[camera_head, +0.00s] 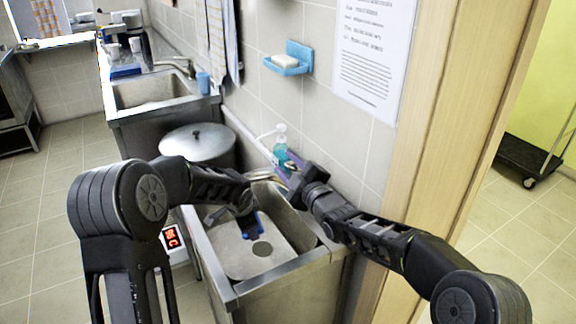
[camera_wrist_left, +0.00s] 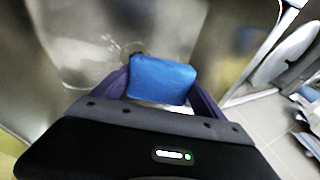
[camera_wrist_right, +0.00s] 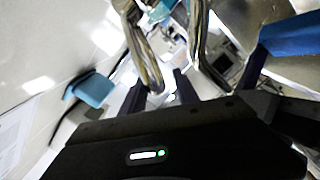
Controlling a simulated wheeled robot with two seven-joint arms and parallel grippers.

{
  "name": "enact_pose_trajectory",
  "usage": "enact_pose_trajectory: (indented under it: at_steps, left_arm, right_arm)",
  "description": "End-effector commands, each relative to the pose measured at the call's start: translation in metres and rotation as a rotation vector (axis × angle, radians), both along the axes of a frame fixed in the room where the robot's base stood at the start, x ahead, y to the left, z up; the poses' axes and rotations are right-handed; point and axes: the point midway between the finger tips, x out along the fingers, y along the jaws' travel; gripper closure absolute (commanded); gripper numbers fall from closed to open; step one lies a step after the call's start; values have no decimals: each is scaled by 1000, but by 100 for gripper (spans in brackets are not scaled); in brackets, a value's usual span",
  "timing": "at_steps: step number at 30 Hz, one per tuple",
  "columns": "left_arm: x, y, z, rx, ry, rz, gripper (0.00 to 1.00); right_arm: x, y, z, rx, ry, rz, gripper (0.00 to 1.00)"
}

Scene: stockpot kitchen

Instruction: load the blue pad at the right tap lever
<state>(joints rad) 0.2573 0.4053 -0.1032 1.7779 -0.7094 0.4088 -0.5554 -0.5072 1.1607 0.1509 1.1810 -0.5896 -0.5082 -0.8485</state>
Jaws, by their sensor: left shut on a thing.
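The blue pad (camera_wrist_left: 162,80) is between the fingers of my left gripper (camera_wrist_left: 160,92), which is shut on it. In the head view the blue pad (camera_head: 252,229) hangs over the near sink basin (camera_head: 283,232). My right gripper (camera_head: 290,170) is behind that basin at the tap, by the wall. In the right wrist view its fingers (camera_wrist_right: 160,92) are apart, with a metal tap part (camera_wrist_right: 148,62) beside and partly between them. Contact cannot be told. The blue pad (camera_wrist_right: 290,35) also shows at that view's right edge. Which lever is the right one is unclear.
A soap bottle (camera_head: 280,145) stands close behind my right gripper. A large lidded pot (camera_head: 197,145) stands left of the sink. A blue soap dish (camera_head: 290,58) is on the wall. A wooden door frame (camera_head: 455,130) rises at the right.

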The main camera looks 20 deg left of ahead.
Motion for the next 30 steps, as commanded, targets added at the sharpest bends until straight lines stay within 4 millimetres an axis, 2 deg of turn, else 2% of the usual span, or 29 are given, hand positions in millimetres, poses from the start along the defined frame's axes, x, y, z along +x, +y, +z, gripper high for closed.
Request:
enact_pose_trajectory:
  at_steps: [2,16,30]
  left_arm:
    - [0,0,0,0,0,0,51]
    - [0,0,0,0,0,0,51]
    - [0,0,0,0,0,0,51]
  right_arm:
    - [0,0,0,0,0,0,63]
    - [0,-1,0,0,0,0,100]
    - [0,-1,0,0,1,-1,100]
